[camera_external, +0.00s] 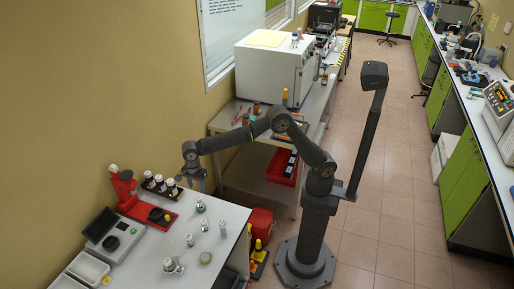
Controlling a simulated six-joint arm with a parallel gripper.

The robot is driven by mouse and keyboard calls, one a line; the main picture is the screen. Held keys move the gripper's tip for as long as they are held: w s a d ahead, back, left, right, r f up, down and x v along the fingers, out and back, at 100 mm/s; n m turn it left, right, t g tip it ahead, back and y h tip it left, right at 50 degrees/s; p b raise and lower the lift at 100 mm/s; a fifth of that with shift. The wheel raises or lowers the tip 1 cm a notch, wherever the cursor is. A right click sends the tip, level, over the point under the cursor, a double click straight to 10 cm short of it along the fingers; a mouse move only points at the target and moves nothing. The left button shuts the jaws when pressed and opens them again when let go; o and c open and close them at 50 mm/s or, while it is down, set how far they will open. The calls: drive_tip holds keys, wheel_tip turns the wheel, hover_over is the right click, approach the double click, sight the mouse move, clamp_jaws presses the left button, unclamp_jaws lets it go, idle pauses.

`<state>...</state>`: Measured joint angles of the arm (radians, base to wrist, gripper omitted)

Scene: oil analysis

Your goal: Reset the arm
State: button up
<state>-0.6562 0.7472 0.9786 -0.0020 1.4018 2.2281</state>
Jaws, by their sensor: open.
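My arm stands on its floor base between the white table (150,262) and the aisle, and reaches left. My gripper (196,186) points down above the back right part of the white table, just right of a rack of vials (161,186). It is small in this view. I see nothing held in it. Several small bottles stand on the table, among them one (201,206) just below the gripper and another (222,228) to its right.
A red device (126,188) stands at the table's left back, by the wall, with a grey scale-like unit (110,237) in front. White trays (88,268) lie at the near left. A shelf bench with a white oven-like box (268,70) stands behind. The right aisle floor is clear.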

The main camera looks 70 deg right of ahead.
sight(199, 198)
wheel_tip(199, 198, down, 11)
drive_tip(key=shift+f, duration=0.2)
wheel_tip(199, 198, up, 4)
drive_tip(key=shift+f, duration=0.1)
drive_tip(key=w+d+r, duration=0.1)
drive_tip(key=d+r, duration=0.6)
drive_tip(key=d, duration=0.4)
drive_tip(key=s+f, duration=0.3)
drive_tip(key=s, duration=1.1)
drive_tip(key=shift+n, duration=0.3)
drive_tip(key=s+a+f, duration=0.1)
drive_tip(key=a+f, duration=0.1)
drive_tip(key=a, duration=0.1)
drive_tip(key=a+f, duration=0.2)
drive_tip(key=a, duration=0.1)
drive_tip(key=s+a+f, duration=0.1)
drive_tip(key=a, duration=0.2)
drive_tip(key=shift+s+a+f, duration=0.2)
drive_tip(key=shift+s+f, duration=0.1)
drive_tip(key=shift+f, duration=0.1)
drive_tip(key=f, duration=0.1)
drive_tip(key=a+f, duration=0.1)
drive_tip(key=shift+s+a+f, duration=0.2)
drive_tip(key=shift+a+f, duration=0.1)
drive_tip(key=shift+f, duration=0.5)
